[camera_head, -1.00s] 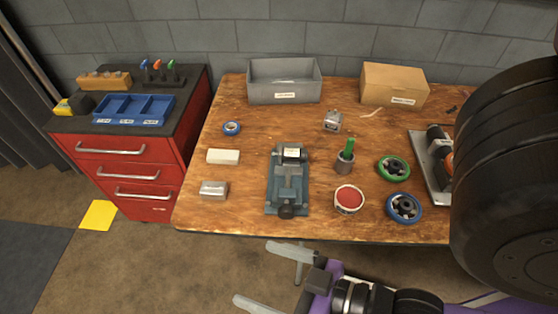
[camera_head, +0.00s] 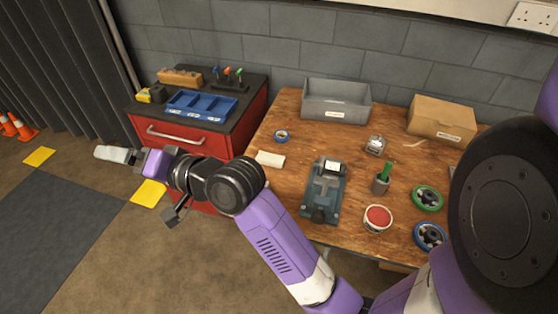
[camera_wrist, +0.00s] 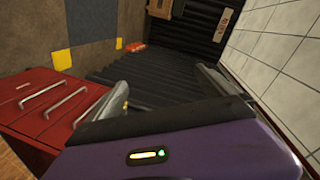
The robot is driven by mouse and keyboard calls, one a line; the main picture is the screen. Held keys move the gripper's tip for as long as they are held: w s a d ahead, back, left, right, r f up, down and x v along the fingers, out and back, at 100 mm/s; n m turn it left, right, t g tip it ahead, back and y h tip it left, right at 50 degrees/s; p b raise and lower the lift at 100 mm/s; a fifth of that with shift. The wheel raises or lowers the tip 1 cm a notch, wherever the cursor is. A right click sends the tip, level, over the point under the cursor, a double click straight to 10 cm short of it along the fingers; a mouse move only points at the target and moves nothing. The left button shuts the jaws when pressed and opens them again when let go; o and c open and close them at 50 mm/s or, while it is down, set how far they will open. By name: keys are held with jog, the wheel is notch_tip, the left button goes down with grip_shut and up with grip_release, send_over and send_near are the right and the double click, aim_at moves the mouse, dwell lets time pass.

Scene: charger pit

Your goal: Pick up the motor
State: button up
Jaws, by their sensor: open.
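No motor can be named with certainty. A small grey metal block (camera_head: 376,145) with a pale label stands on the workbench towards the back and could be it; its details are too small to tell. My gripper (camera_head: 115,155) is in front of the red cabinet at the left, well away from the bench objects, pointing left. In the wrist view my gripper (camera_wrist: 160,95) shows two spread fingers with nothing between them. The right end of the bench is hidden behind my own arm.
The red cabinet (camera_head: 190,135) holds a blue tray (camera_head: 200,105). Floor at left is open.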

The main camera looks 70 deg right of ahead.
jog(key=s+d+f+g+p, duration=0.1)
jog(key=d+f+g, duration=0.15)
jog(key=d, duration=0.75)
jog(key=m+g+h+p, duration=0.3)
jog(key=m+g+h, duration=0.15)
jog(key=g, duration=0.85)
send_near(334, 164)
jog(key=w, duration=0.1)
jog(key=f, duration=0.1)
jog(key=d, duration=0.1)
jog(key=f+y, duration=0.1)
jog(key=shift+s+d+f, duration=0.2)
jog(key=shift+s+f, duration=0.1)
jog(key=x, duration=0.5)
jog(key=shift+d+f+p, duration=0.2)
jog(key=shift+f+p, duration=0.1)
jog(key=shift+p, duration=0.05)
jog(key=shift+c, duration=0.5)
jog(key=c, duration=1.8)
